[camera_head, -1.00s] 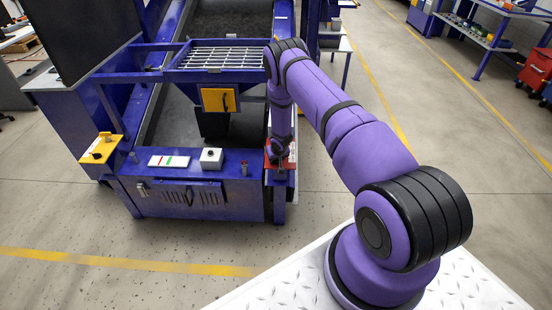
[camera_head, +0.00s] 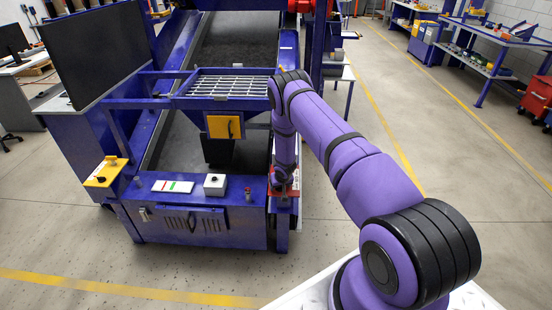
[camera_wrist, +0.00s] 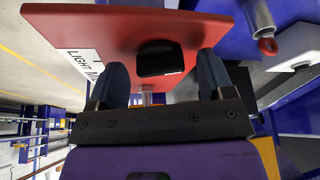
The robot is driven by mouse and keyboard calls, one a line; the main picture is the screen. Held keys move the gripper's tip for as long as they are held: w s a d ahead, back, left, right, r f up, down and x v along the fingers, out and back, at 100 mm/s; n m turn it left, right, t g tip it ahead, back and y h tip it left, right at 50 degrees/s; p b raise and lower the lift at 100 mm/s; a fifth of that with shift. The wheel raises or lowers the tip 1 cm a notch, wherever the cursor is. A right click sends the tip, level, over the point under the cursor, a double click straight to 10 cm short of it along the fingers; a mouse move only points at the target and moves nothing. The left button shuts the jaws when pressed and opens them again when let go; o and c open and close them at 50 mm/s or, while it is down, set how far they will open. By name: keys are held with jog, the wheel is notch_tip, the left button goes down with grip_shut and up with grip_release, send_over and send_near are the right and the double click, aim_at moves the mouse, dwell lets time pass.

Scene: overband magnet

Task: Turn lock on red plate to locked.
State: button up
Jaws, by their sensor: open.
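The red plate (camera_wrist: 120,28) fills the upper middle of the wrist view, with a white label partly reading "LIGHT M". A black lock knob (camera_wrist: 160,58) sits on it. My gripper (camera_wrist: 162,62) is open, its two dark fingers on either side of the knob. I cannot tell whether they touch it. In the head view only a bit of the red plate (camera_head: 295,186) shows at the machine's right front corner. My arm hides the lock and most of my gripper there.
A grey post with a red tip (camera_wrist: 267,45) stands right of the plate in the wrist view. The blue machine front carries a white switch box (camera_head: 215,185), a striped label plate (camera_head: 172,186) and a yellow bracket (camera_head: 105,173). Floor in front is clear.

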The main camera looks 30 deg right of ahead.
jog(key=m+h, duration=0.1)
jog(key=m, duration=0.2)
jog(key=shift+a+m, duration=0.15)
jog(key=shift+m, duration=0.25)
jog(key=s+a+r, duration=0.1)
jog(key=a+r, duration=0.1)
jog(key=r, duration=1.3)
jog(key=s+a+r, duration=0.1)
jog(key=a+r, duration=0.2)
jog(key=r, duration=1.3)
jog(key=shift+s, duration=0.3)
